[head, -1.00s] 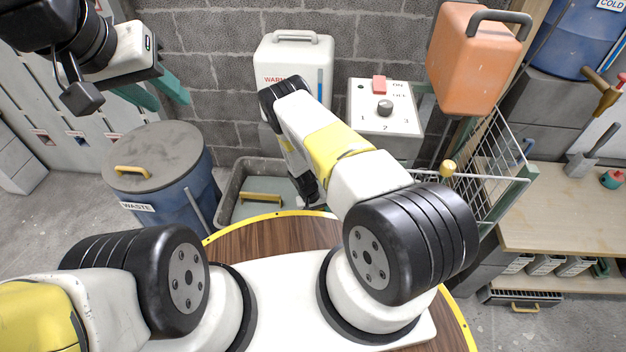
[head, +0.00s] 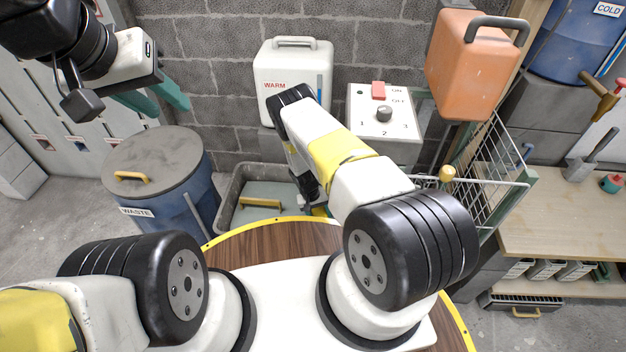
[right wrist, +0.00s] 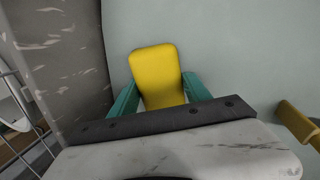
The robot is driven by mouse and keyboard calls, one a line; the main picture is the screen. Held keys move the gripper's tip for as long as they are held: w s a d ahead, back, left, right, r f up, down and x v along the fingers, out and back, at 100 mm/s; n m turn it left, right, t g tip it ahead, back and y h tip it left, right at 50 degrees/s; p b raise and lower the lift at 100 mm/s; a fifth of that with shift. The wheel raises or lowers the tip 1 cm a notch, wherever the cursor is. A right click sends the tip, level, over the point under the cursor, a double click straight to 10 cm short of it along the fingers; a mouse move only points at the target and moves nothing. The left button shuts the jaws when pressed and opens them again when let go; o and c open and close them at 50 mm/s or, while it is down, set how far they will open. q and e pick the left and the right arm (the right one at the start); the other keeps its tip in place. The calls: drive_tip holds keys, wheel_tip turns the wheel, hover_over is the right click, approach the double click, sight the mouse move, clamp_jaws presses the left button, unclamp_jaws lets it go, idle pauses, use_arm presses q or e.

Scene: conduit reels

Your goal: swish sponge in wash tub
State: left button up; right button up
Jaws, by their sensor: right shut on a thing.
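The grey wash tub (head: 231,186) stands on the floor by the wall, behind the round wooden top. Its inside is pale green-grey, with a yellow handle (head: 260,203) lying across it. In the right wrist view, my right gripper (right wrist: 157,90) is shut on the yellow sponge (right wrist: 156,70), between teal fingers over the pale surface. A dark grey tub wall (right wrist: 70,60) is at left. In the head view my right arm reaches into the tub and hides most of that gripper. My left gripper (head: 160,98) is open and empty, high at upper left.
A blue waste bin (head: 165,190) stands left of the tub. A white WARM container (head: 291,68) and a switch box (head: 384,122) are behind it. An orange canister (head: 477,65), a wire basket (head: 490,170) and a wooden bench (head: 560,215) are at right.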

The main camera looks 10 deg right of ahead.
drive_tip(key=s, duration=0.1)
drive_tip(key=s+a, duration=0.1)
drive_tip(key=s, duration=0.1)
drive_tip(key=w, duration=0.2)
drive_tip(key=w+d, duration=0.1)
drive_tip(key=w, duration=0.1)
drive_tip(key=w+d, duration=0.1)
drive_tip(key=w, duration=0.2)
drive_tip(key=s, duration=0.2)
drive_tip(key=s+a, duration=0.1)
drive_tip(key=s, duration=0.1)
drive_tip(key=s+a, duration=0.1)
drive_tip(key=s, duration=0.2)
drive_tip(key=w, duration=0.2)
drive_tip(key=w+d, duration=0.1)
drive_tip(key=w, duration=0.1)
drive_tip(key=w+d, duration=0.1)
drive_tip(key=w, duration=0.2)
drive_tip(key=s, duration=0.2)
drive_tip(key=s+a, duration=0.1)
drive_tip(key=s, duration=0.1)
drive_tip(key=s+a, duration=0.1)
drive_tip(key=s, duration=0.2)
drive_tip(key=shift+w+d, duration=0.3)
drive_tip(key=shift+w, duration=0.6)
drive_tip(key=shift+w+d, duration=0.25)
drive_tip(key=shift+w, duration=0.65)
drive_tip(key=shift+r, duration=0.1)
wheel_tip(320, 180, up, 18)
